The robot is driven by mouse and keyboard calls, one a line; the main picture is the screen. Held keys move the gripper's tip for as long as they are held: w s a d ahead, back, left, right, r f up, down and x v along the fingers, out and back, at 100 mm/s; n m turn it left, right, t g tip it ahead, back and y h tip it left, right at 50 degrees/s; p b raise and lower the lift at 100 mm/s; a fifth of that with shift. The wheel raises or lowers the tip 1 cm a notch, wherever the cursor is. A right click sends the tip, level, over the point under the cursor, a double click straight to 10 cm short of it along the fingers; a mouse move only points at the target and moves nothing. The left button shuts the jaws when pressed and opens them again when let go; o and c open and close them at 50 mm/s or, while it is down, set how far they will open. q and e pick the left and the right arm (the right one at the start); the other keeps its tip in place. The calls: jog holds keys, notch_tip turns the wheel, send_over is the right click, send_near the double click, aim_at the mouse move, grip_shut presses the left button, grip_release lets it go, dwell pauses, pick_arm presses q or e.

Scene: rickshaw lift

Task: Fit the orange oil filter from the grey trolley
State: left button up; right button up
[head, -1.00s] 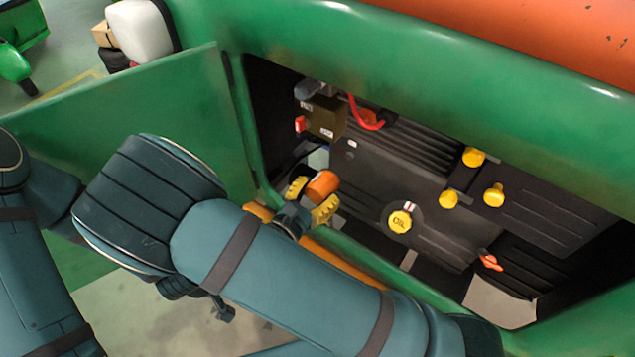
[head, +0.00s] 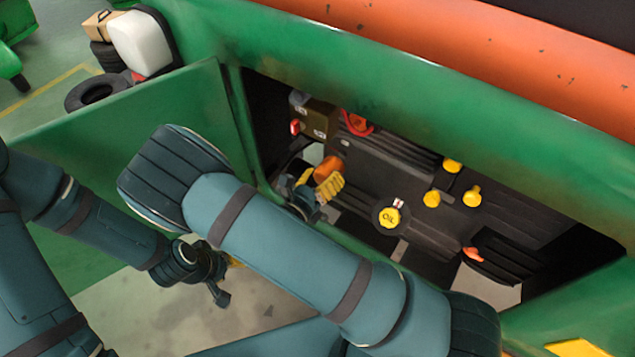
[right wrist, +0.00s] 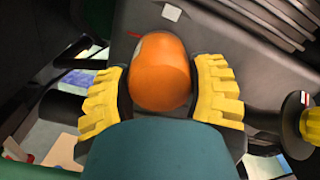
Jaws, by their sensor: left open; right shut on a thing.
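The orange oil filter (head: 327,167) is inside the open engine bay, at its left side. My right gripper (head: 322,186) is shut on it. In the right wrist view the orange filter (right wrist: 160,72) sits between the yellow finger pads of the right gripper (right wrist: 160,90), in front of a dark panel. I cannot tell whether the filter touches the panel, and its mounting spot is hidden. My left gripper (head: 234,263) is open, low outside the bay and mostly hidden behind my right arm. The grey trolley is not in view.
The bay holds a yellow oil cap (head: 390,217), several other yellow caps, an orange-red lever (head: 473,254) and a brown box (head: 318,121) beside a red hose (head: 356,123). A green panel (head: 150,135) stands open at left. A tyre (head: 97,91) lies behind it.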

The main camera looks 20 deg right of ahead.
aim_at(332, 168)
jog(key=shift+x, duration=1.15)
jog(key=shift+r+p, duration=0.1)
jog(key=shift+p, duration=0.2)
dwell(0.4)
jog(key=shift+w+d, duration=0.35)
jog(key=shift+d, duration=0.05)
dwell(1.6)
